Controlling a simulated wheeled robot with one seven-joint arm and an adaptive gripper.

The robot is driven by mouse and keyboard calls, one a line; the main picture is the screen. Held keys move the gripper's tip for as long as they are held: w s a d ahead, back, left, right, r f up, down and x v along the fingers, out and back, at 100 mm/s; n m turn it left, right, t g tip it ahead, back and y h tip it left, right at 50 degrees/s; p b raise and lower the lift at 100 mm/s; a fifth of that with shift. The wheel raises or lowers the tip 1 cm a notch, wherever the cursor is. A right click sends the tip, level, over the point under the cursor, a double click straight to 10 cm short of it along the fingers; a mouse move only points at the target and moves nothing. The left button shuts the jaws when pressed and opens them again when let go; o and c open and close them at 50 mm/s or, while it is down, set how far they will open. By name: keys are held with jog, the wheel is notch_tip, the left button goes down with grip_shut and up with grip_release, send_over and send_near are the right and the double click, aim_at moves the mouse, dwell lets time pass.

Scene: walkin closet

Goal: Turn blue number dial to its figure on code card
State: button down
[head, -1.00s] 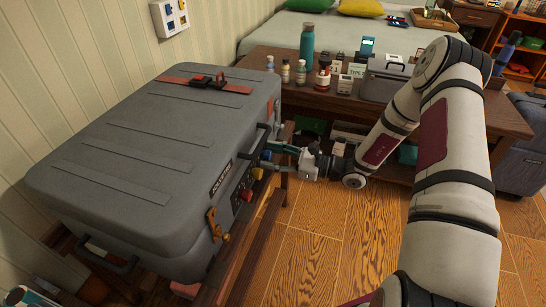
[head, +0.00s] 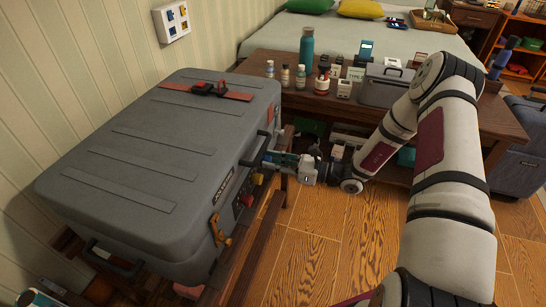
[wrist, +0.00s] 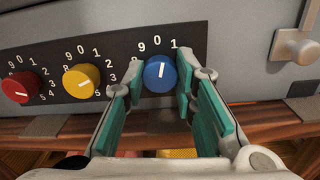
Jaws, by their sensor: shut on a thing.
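The blue number dial (wrist: 161,75) sits at the right end of a black panel on the grey suitcase (head: 165,165). Its white pointer is almost upright, leaning slightly right, close to the 0 above it. My gripper (wrist: 160,82) has one teal-padded finger on each side of the dial and is shut on it. In the head view my gripper (head: 270,158) reaches the suitcase's front side, and the blue dial is hidden there. A white wall plate (head: 172,21) with small coloured squares hangs above the suitcase; I cannot read figures on it or tell whether it is the code card.
A yellow dial (wrist: 82,81) and a red dial (wrist: 21,87) sit left of the blue one. A metal latch (wrist: 296,45) is at the right. A wooden table (head: 415,112) with bottles and boxes stands behind my arm. The wooden floor (head: 320,240) in front is clear.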

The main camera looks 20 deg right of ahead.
jog(key=shift+m+p, duration=1.2)
jog(key=shift+m, duration=0.7)
jog(key=c, duration=1.3)
grip_release()
jog(key=v, duration=1.2)
jog(key=shift+f, duration=0.1)
